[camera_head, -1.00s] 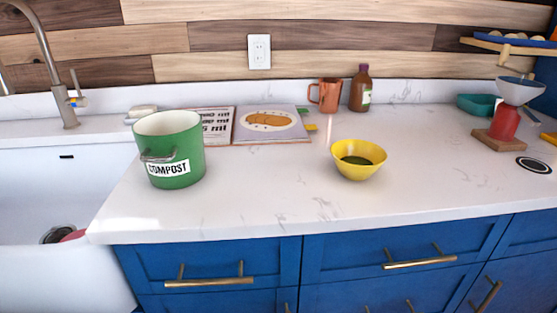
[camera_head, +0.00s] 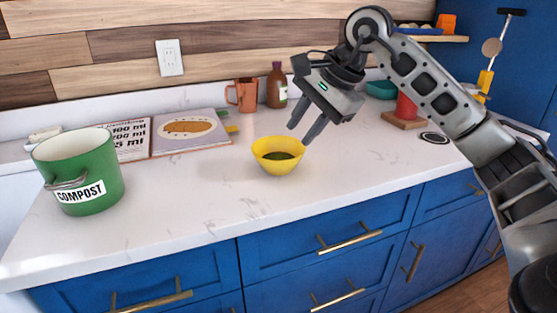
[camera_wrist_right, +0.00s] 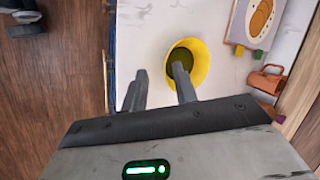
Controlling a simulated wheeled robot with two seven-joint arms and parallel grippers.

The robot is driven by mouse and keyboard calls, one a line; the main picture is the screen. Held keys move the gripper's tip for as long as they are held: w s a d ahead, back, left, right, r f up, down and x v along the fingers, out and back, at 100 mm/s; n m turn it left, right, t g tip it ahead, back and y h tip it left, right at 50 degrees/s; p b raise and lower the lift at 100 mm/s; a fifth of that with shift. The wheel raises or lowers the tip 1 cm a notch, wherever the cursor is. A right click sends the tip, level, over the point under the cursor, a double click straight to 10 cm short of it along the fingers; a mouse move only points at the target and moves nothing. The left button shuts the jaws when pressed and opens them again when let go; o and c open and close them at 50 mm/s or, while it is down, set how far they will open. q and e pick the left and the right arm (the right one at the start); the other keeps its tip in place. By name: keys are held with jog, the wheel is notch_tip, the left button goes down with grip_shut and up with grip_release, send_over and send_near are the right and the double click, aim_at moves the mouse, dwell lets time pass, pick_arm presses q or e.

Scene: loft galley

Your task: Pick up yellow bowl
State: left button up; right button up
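The yellow bowl (camera_head: 279,156) stands upright on the white counter and has something dark green inside. My right gripper (camera_head: 305,132) is at the bowl's right, above the counter, with its fingers apart and pointing down toward the bowl. In the right wrist view the bowl (camera_wrist_right: 190,62) lies beyond the fingertips, and one finger of the gripper (camera_wrist_right: 158,75) overlaps the bowl in the picture. The gripper is empty; I cannot tell whether it touches the rim. My left gripper is not in view.
A green compost bin (camera_head: 90,170) stands at the left. An open book (camera_head: 190,132), an orange mug (camera_head: 243,95) and a brown bottle (camera_head: 277,87) are behind the bowl. A red container (camera_head: 406,107) stands on a wooden board at the right. The counter in front is clear.

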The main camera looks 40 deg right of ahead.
jog(key=d+r+h, duration=0.1)
jog(key=d+h, duration=0.1)
jog(key=d, duration=0.2)
send_near(294, 160)
jog(key=x, duration=0.5)
jog(key=shift+d+f, duration=0.15)
jog(key=shift+d, duration=0.05)
jog(key=shift+w+x, duration=0.2)
jog(key=shift+x, duration=2.85)
jog(key=shift+d, duration=0.2)
jog(key=shift+c, duration=0.3)
grip_shut()
